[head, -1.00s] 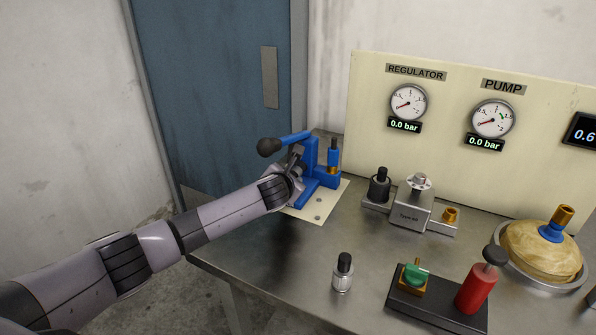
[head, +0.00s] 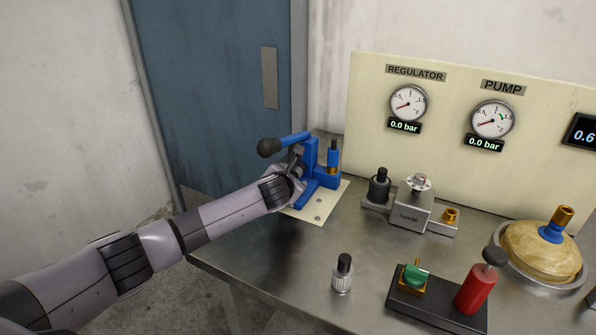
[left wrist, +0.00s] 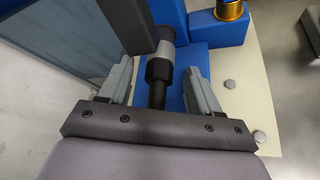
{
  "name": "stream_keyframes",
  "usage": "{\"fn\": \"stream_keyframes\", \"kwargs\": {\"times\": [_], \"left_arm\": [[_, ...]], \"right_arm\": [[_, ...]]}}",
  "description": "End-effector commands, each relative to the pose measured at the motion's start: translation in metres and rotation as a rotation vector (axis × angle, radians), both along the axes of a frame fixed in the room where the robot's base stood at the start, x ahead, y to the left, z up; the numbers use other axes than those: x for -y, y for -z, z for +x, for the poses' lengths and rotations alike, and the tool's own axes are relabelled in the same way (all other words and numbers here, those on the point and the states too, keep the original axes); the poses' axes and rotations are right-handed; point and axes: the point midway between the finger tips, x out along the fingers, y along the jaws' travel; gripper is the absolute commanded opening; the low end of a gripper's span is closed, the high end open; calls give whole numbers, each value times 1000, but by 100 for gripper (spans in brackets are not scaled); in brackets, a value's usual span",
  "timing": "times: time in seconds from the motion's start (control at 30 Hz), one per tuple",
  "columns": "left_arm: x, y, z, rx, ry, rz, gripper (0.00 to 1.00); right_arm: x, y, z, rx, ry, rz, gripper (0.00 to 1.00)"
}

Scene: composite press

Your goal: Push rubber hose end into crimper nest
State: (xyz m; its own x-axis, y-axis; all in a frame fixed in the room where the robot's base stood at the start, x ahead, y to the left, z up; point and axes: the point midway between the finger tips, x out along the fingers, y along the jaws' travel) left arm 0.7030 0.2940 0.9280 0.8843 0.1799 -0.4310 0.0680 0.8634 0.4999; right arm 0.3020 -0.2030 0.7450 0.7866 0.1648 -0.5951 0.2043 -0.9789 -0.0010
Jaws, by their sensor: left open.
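The blue crimper (head: 312,178) stands on a pale plate at the table's back left corner, with a black-knobbed lever reaching left. My left gripper (head: 292,172) is at the crimper's left side, and my arm hides part of the nest. In the left wrist view, the open fingers of my left gripper (left wrist: 159,74) stand on both sides of a black piece with a grey sleeve (left wrist: 161,53), probably the rubber hose end. Gaps show between it and both fingers. It points into the blue crimper body (left wrist: 195,55); how deep it sits I cannot tell. My right gripper is out of view.
A silver fitting with a black top (head: 342,275) stands on the table front. A grey valve block (head: 411,206) sits right of the crimper. A black base with a red handle (head: 476,289) and a bowl (head: 577,283) are farther right. Bare table lies right of my forearm.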

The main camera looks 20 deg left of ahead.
Motion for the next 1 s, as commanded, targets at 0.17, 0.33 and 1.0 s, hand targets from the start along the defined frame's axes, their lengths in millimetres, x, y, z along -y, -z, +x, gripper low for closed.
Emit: {"fn": "stream_keyframes", "kwargs": {"times": [0.17, 0.33, 1.0], "left_arm": [[0, -2, -4, 0, 0, 1, 63], [3, -9, -16, 1, 1, 1, 63], [13, -31, -63, 0, 0, 0, 63]], "right_arm": [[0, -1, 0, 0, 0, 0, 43], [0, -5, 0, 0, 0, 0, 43], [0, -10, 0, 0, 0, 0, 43]]}}
